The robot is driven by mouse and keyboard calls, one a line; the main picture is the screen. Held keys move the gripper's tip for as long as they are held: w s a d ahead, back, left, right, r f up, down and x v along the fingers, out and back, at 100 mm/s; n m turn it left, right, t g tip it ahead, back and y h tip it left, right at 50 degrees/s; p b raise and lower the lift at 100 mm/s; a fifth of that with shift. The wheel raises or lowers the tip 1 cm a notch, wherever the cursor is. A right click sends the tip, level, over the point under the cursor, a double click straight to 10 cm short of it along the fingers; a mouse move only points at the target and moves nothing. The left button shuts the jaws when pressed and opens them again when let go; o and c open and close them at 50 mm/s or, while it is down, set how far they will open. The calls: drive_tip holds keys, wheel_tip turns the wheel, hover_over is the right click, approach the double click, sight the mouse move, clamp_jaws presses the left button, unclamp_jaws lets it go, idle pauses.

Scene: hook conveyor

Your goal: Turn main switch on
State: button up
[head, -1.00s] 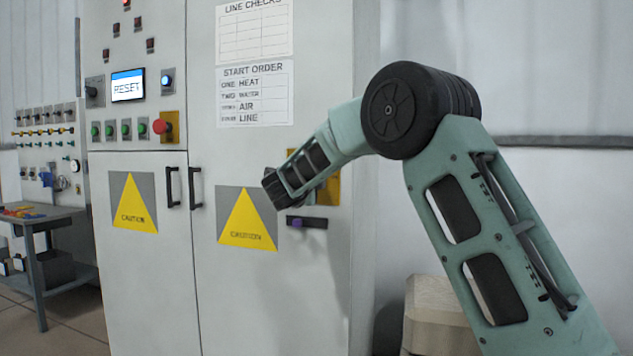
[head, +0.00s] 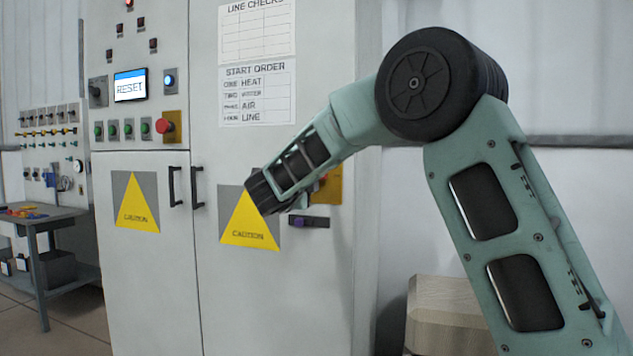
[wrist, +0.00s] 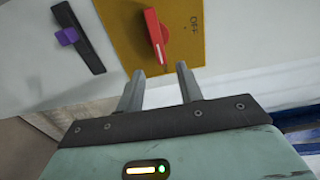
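The main switch is a red rotary handle (wrist: 153,32) on a yellow plate (wrist: 185,55) marked OFF at its right in the wrist view. The handle's lower end points toward the gap between my fingertips. My gripper (wrist: 161,70) is open, with nothing between its fingers. Whether a finger touches the handle I cannot tell. In the head view my arm hides most of the yellow plate (head: 334,184); only a bit of red shows beside it, and my fingers are not clear.
A dark slotted strip with a purple slider (wrist: 67,36) is left of the plate. The grey cabinet has black door handles (head: 172,186), a red emergency button (head: 166,126) and a screen reading RESET (head: 130,86). A wooden block (head: 441,312) stands at the lower right.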

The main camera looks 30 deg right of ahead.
drive_tip(key=v, duration=1)
drive_tip(key=shift+s+b, duration=0.2)
drive_tip(key=shift+b, duration=0.15)
drive_tip(key=shift+a, duration=0.15)
drive_tip(key=s+a+f+n+t+y, duration=0.2)
drive_tip(key=a+f+n+y, duration=0.3)
drive_tip(key=a+n+y, duration=0.5)
drive_tip(key=s+a+f+n+t+y, duration=0.15)
drive_tip(key=a+f+n+y, duration=0.35)
drive_tip(key=a+n, duration=0.55)
drive_tip(key=s+a+f+n+g+y, duration=0.5)
drive_tip(key=s+a+f, duration=0.15)
drive_tip(key=s, duration=0.25)
drive_tip(key=s+a+f+n+g, duration=0.1)
drive_tip(key=s+f+n+g, duration=0.35)
drive_tip(key=s, duration=0.55)
drive_tip(key=s+d+f+n+g+h, duration=0.3)
drive_tip(key=s+d, duration=0.1)
drive_tip(key=s, duration=0.4)
drive_tip(key=s+d+f+n+g+h, duration=0.2)
drive_tip(key=s+d+f+n, duration=0.1)
drive_tip(key=s+d, duration=0.3)
wheel_tip(320, 180, up, 12)
drive_tip(key=a+p, duration=0.1)
drive_tip(key=p, duration=1.2)
drive_tip(key=shift+s+a, duration=0.3)
drive_tip(key=shift+s, duration=0.15)
